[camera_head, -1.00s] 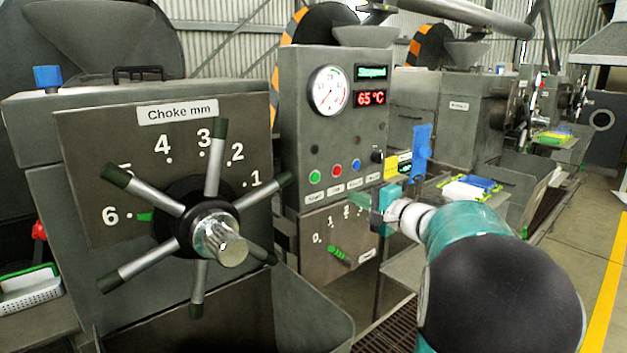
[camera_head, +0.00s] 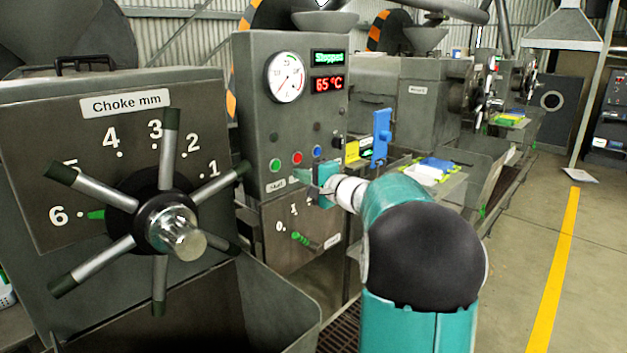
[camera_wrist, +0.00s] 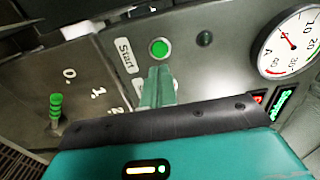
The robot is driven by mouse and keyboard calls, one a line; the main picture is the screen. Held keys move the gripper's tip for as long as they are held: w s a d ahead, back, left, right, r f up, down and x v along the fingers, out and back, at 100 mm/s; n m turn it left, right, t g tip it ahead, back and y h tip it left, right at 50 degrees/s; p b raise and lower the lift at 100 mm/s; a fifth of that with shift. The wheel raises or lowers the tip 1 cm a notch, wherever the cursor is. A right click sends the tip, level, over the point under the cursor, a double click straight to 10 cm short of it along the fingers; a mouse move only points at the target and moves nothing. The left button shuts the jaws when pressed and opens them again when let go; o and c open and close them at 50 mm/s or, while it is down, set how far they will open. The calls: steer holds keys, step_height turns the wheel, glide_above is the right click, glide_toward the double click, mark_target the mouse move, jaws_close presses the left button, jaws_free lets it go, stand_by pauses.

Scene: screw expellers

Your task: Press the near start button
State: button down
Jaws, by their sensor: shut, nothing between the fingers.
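The near control box (camera_head: 250,110) carries a green start button (camera_head: 275,164), with a red and a blue button to its right. The green button also shows in the wrist view (camera_wrist: 159,48), beside a label reading "Start" (camera_wrist: 125,54). My gripper (camera_head: 302,173) is shut and empty, in front of the panel, below and right of the green button in the head view. In the wrist view its fingertips (camera_wrist: 157,72) point at the green button, just short of it in the picture. I cannot tell the exact gap. The display (camera_head: 328,58) reads "Stopped".
A choke handwheel (camera_head: 170,225) with several spokes sticks out at the left. A green-handled selector (camera_head: 305,240) sits below the buttons. A gauge (camera_head: 286,77) is above them. A blue bracket (camera_head: 381,135) stands to the right.

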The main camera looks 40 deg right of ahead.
mark_target(277, 165)
steer(key=w, duration=0.4)
steer(key=w+a, duration=0.1)
steer(key=w, duration=0.2)
steer(key=shift+w, duration=0.1)
